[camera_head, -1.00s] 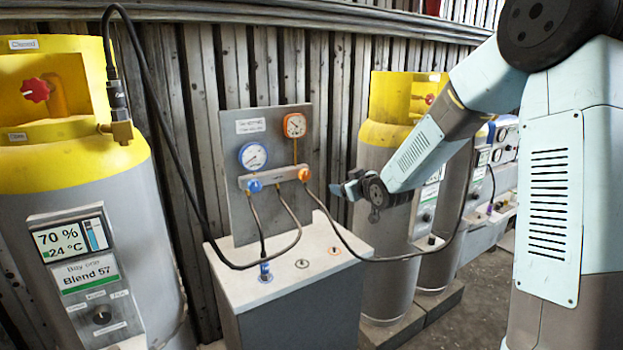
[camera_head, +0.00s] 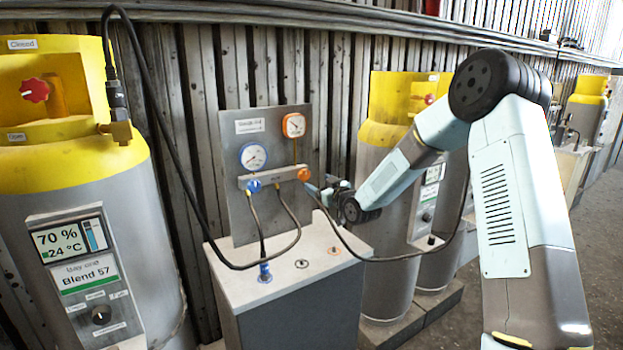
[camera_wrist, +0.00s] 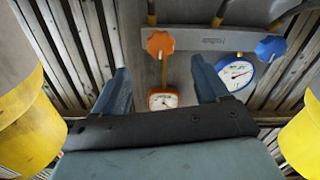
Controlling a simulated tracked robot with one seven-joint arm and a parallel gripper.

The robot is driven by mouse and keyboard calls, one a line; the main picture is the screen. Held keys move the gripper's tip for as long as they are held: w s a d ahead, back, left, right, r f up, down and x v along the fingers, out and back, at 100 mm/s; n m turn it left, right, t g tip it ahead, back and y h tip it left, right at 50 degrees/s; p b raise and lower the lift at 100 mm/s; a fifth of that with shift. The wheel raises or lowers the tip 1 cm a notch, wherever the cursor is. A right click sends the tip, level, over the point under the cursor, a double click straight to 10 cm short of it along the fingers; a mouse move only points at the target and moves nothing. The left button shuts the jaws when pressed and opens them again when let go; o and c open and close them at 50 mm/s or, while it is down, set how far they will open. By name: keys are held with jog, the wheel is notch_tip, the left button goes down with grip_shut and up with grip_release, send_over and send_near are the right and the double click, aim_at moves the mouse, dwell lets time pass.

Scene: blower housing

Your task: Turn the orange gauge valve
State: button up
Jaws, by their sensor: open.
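The orange gauge valve (camera_head: 303,174) is a small lobed knob at the right end of the manifold bar (camera_head: 272,178), below the orange-rimmed gauge (camera_head: 293,125). My gripper (camera_head: 317,188) is just right of the knob, slightly lower in the head view; contact cannot be made out there. In the wrist view, the orange valve (camera_wrist: 160,43) lies beyond the fingertips, between the lines of the two spread fingers. My gripper (camera_wrist: 160,66) is open there, with nothing between its fingers. The orange gauge (camera_wrist: 163,99) shows between the fingers, partly hidden by the gripper body.
A blue valve (camera_head: 254,186) and blue gauge (camera_head: 253,156) sit left of the orange ones. Black hoses (camera_head: 345,238) loop from the manifold over the grey cabinet (camera_head: 290,305). Yellow-topped cylinders stand left (camera_head: 75,185) and right (camera_head: 385,130).

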aim_at(306, 176)
jog(key=x, duration=0.7)
jog(key=shift+w+a, duration=0.25)
jog(key=shift+w, duration=0.1)
